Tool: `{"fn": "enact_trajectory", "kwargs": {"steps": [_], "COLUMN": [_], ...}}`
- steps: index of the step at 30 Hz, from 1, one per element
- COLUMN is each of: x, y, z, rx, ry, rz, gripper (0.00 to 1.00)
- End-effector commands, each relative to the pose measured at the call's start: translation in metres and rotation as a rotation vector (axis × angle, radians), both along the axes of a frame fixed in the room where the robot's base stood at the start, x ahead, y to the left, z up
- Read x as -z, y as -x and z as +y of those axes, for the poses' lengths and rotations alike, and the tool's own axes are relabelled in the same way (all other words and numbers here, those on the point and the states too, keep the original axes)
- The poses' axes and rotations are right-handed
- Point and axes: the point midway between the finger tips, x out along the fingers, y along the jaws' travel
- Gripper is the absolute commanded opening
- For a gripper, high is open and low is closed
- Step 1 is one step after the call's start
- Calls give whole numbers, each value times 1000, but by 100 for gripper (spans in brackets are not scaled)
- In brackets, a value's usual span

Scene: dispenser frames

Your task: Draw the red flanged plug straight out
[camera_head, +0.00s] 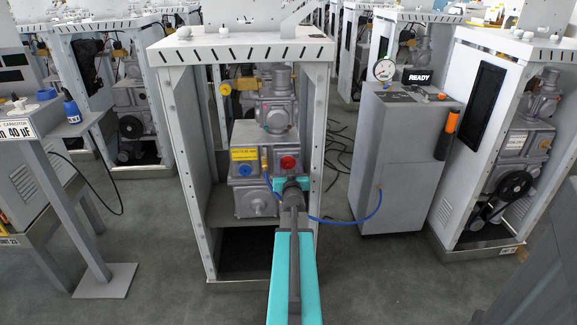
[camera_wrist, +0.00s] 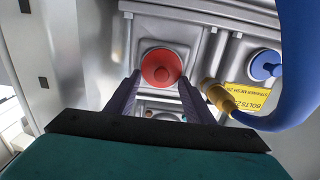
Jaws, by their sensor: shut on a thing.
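The red flanged plug (camera_head: 289,162) shows on the front of the grey machine block inside the open dispenser frame. In the wrist view the round red plug (camera_wrist: 161,66) faces me, in front of a grey recess. My gripper (camera_wrist: 160,84) has one dark finger on each side of the plug, shut on it. In the head view my gripper (camera_head: 291,181) is at the front of the block, just below the visible red face. Whether the plug is seated or partly out is hard to tell.
A blue hose (camera_wrist: 297,62) with a brass fitting (camera_wrist: 212,92) runs close beside one finger. A blue plug (camera_wrist: 265,66) and a yellow label (camera_wrist: 250,97) are nearby. The frame's posts (camera_head: 320,150) stand beside the arm. A grey cabinet (camera_head: 397,160) stands to the right.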

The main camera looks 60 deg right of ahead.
Motion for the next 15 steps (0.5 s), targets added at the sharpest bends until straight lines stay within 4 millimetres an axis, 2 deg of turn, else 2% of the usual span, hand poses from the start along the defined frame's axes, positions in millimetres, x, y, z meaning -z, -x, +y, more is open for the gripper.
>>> {"fn": "enact_trajectory", "kwargs": {"steps": [15], "x": [0], "y": [8], "z": [11], "rx": [0], "ry": [0], "rz": [0], "gripper": [27]}}
